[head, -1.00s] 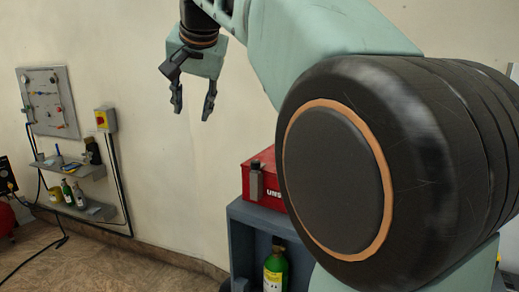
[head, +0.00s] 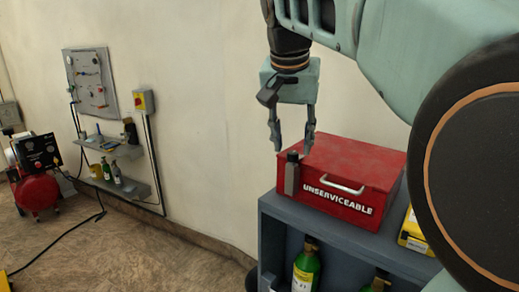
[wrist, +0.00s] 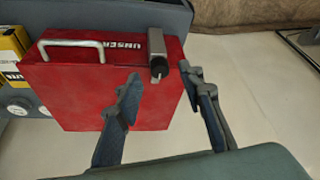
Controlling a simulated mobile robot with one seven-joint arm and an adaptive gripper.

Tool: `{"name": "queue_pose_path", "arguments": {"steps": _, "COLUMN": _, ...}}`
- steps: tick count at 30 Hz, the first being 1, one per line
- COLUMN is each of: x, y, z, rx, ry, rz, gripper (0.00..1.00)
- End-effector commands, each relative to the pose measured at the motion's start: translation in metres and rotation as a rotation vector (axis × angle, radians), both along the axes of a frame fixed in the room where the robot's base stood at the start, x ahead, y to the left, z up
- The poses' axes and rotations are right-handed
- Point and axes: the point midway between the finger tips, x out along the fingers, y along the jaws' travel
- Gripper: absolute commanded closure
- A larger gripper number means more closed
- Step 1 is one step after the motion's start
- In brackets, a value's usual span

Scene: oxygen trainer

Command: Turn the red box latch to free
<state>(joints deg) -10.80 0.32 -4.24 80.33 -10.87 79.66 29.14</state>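The red box (head: 352,172), lettered UNSERVICEABLE, sits on top of a grey-blue cabinet. The latch (head: 291,175), a grey upright piece with a dark top, is at the box's front left corner. In the wrist view the red box (wrist: 80,92) shows with its latch (wrist: 157,52) at the edge near the lettering. My gripper (head: 293,145) points down just above and behind the latch, fingers apart with nothing between them. In the wrist view the open gripper (wrist: 165,82) has its fingertips either side of the latch's line, seemingly apart from it.
The cabinet (head: 300,215) holds green bottles (head: 306,268) below. A yellow box (head: 415,232) stands right of the red box. A wall panel (head: 90,82), shelves (head: 112,150) and a red compressor (head: 37,188) are far left. The space left of the cabinet is free.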

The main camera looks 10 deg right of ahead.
Motion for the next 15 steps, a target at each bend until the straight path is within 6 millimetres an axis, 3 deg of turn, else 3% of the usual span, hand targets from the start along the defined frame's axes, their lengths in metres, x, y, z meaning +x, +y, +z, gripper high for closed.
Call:
{"name": "queue_pose_path", "arguments": {"steps": 6, "x": 0.008, "y": -0.003, "z": -0.020, "rx": 0.001, "ry": 0.000, "rz": -0.001, "gripper": 0.64}}
{"name": "queue_pose_path", "arguments": {"steps": 15, "x": 0.009, "y": -0.003, "z": -0.022, "rx": 0.000, "ry": -0.001, "rz": 0.000, "gripper": 0.64}}
